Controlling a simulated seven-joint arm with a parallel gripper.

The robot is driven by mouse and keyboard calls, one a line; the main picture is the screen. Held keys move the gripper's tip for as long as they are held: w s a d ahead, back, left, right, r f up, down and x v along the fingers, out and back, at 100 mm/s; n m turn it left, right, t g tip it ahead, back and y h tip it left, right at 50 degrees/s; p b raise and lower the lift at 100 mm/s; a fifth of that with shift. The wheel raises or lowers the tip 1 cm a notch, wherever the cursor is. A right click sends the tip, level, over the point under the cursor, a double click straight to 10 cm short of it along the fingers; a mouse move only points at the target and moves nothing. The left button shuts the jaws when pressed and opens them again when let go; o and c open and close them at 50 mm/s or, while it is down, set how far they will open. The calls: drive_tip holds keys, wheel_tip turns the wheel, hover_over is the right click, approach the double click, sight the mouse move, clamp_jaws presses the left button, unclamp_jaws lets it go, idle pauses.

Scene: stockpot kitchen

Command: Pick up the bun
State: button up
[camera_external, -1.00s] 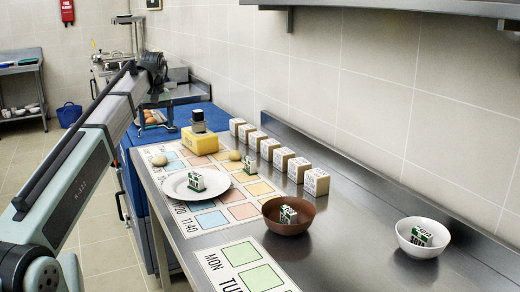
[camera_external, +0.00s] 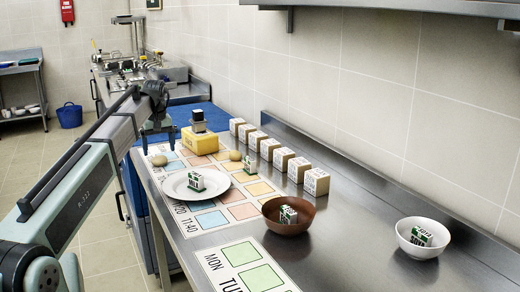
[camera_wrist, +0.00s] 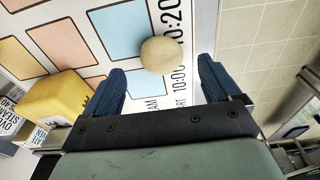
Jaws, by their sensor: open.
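A round tan bun (camera_external: 158,160) lies on the printed mat (camera_external: 181,222) near its far left end, behind the white plate. In the wrist view the bun (camera_wrist: 161,55) sits just ahead of the fingertips, between their lines. A second round tan bun (camera_external: 235,155) is farther right on the mat. My gripper (camera_external: 158,149) is open and empty, pointing down just above the first bun. In the wrist view my gripper (camera_wrist: 160,72) shows its two blue fingers spread to either side, apart from the bun.
A yellow block (camera_external: 200,142) with a dark-topped stamp (camera_external: 198,121) stands close right of my gripper. A white plate (camera_external: 174,188) holds a small green-white box (camera_external: 196,181). A brown bowl (camera_external: 286,228), a white bowl (camera_external: 406,244) and a row of labelled blocks (camera_external: 283,160) stand farther right.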

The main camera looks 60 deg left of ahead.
sight(159, 157)
drive_tip(key=f, duration=0.4)
drive_tip(key=shift+s+a+f, duration=0.1)
drive_tip(key=shift+a, duration=0.25)
drive_tip(key=c, duration=1.1)
